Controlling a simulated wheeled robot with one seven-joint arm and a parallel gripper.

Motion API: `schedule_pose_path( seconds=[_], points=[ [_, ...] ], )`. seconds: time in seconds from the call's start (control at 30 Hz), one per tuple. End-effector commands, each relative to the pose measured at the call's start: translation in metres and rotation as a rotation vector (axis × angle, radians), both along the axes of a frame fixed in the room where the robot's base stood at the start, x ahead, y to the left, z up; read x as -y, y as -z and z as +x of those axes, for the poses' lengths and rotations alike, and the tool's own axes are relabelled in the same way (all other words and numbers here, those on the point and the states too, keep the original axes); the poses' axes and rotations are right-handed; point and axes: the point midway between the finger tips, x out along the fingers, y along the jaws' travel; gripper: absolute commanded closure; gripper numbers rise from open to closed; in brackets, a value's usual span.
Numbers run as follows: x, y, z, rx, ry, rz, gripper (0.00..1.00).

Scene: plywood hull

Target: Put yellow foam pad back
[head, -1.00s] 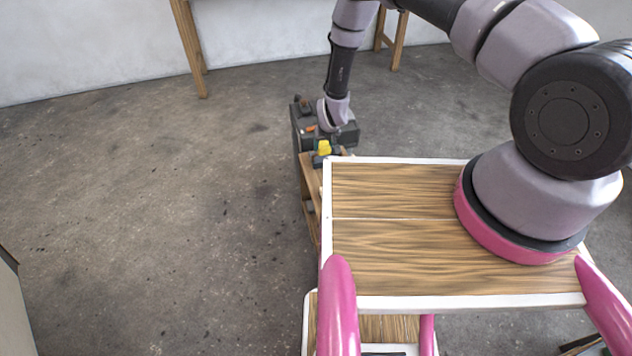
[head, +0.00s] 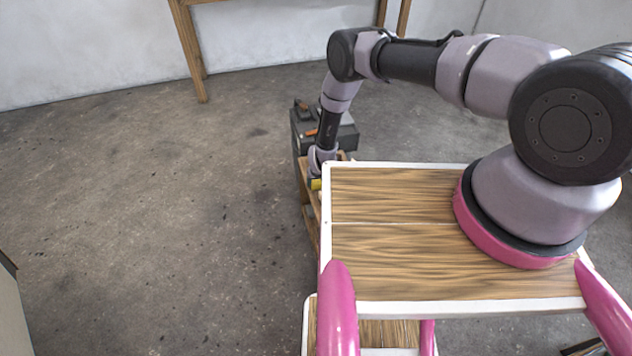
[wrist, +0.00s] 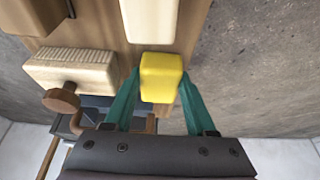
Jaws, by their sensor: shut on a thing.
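The yellow foam pad (wrist: 160,77) is a small block between the two teal fingers of my gripper (wrist: 158,92) in the wrist view. The fingers are shut on its sides. A wooden surface with pale blocks lies just beyond the pad in that view; I cannot tell if the pad touches it. In the head view only a small yellow bit of the pad (head: 316,184) shows, below my wrist and beside the white-edged wooden top. The fingers are hidden there.
In the wrist view, a ridged pale block with a brown knob (wrist: 62,99) is left of the pad, and another pale block (wrist: 150,18) is directly beyond it. A dark box (head: 343,138) stands behind my wrist in the head view. The floor at left is clear.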

Motion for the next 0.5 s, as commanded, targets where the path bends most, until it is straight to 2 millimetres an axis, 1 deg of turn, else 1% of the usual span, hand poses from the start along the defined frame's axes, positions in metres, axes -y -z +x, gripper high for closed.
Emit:
schedule_pose_path(
  seconds=[0.33,0.37,0.4,0.43,0.5],
  points=[
    [0.0002,0.0033,-0.0003,-0.001,-0.001,-0.001,0.88],
    [0.0001,0.003,0.0,-0.001,-0.001,-0.001,0.36],
    [0.0001,0.0028,0.0,-0.001,0.0,0.0,0.21],
    [0.0001,0.0029,-0.0001,-0.001,0.0,0.0,0.14],
    [0.0001,0.0028,-0.0001,-0.001,0.0,0.0,0.14]
  ],
)
